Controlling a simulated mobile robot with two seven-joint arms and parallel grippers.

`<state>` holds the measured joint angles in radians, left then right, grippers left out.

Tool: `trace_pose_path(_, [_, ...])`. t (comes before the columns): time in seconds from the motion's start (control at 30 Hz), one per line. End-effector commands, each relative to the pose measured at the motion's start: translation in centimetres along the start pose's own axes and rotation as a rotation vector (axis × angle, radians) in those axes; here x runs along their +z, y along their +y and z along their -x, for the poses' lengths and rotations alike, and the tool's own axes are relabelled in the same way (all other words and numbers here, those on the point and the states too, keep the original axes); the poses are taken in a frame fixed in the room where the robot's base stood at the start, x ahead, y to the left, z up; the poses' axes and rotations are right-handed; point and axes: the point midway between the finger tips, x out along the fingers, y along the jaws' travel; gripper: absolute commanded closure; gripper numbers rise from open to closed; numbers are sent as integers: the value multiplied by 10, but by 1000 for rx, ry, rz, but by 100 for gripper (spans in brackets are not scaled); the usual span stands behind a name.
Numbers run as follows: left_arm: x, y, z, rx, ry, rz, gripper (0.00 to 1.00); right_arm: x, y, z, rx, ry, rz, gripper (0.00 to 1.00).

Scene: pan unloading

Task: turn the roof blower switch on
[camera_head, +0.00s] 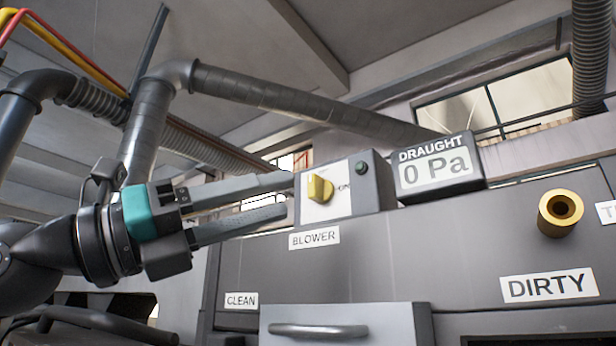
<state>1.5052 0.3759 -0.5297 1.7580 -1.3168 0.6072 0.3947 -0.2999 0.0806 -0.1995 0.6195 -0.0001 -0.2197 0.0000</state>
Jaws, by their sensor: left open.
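The blower switch is a yellow rotary knob (320,188) on the white plate of a grey box (372,185), above a label reading BLOWER (314,239). The word ON is printed to the right of the knob. A small dark green lamp (361,168) sits at the plate's upper right and looks unlit. A display (436,168) beside the box reads DRAUGHT 0 Pa. My left gripper (288,196) comes in from the left, open and empty. Its fingertips are just left of the box, and I cannot tell whether they touch it. My right gripper is not in view.
Below the box is a dark grey cabinet with a CLEAN label (241,301), a DIRTY label (548,287) and a drawer with a bar handle (318,330). A brass fitting (561,213) sticks out at the right. Large ducts (290,103) run overhead.

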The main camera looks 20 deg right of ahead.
Motion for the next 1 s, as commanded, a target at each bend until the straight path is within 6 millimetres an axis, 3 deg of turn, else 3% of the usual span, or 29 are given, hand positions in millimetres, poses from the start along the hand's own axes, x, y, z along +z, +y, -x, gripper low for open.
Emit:
trace_pose_path(0.13, [12,-14,-10,161,135,-198,52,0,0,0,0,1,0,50])
trace_pose_path(0.3, [38,-26,-6,382,229,-382,52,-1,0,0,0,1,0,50])
trace_pose_path(0.5, [68,-40,10,588,257,-505,52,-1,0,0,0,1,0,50])
trace_pose_path(0.63, [77,-44,15,648,258,-530,52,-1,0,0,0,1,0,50])
trace_pose_path(0.77, [78,-41,11,660,260,-533,52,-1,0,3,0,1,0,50])
trace_pose_path(1.0, [76,-15,-23,655,263,-531,52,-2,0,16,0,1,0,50])
